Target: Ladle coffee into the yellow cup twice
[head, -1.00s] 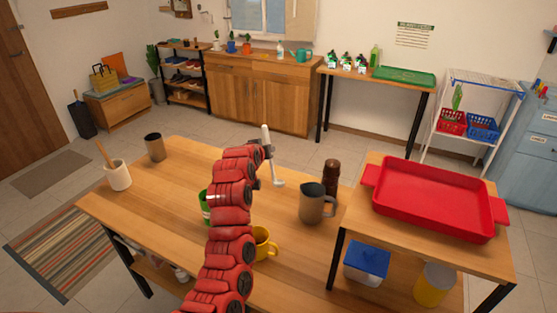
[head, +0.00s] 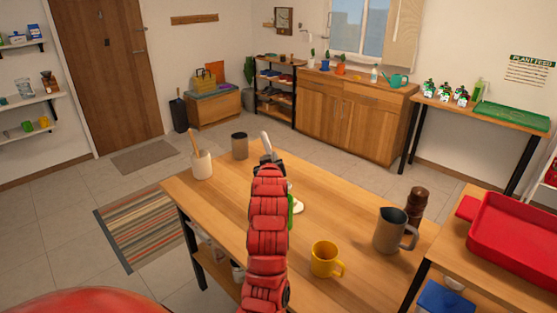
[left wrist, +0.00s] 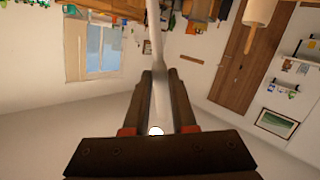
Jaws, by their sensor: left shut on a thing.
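The yellow cup (head: 325,259) stands upright on the wooden table, right of my left arm in the head view. A grey pitcher (head: 390,230) stands to its right; its contents cannot be seen. My left gripper (head: 268,160) is above the table's far part, beyond the cup. It is shut on a white ladle (head: 266,141), whose handle also shows between the fingers (left wrist: 160,78) in the left wrist view (left wrist: 156,88). The ladle's lower part is mostly hidden behind my arm. A green cup (head: 291,209) is almost hidden behind my arm. My right gripper is not visible.
A dark pepper grinder (head: 417,203) stands behind the pitcher. A white crock with a wooden spoon (head: 202,165) and a dark canister (head: 240,146) stand at the table's far left. A red tray (head: 515,240) lies on the raised side table. The table between crock and yellow cup has bare room.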

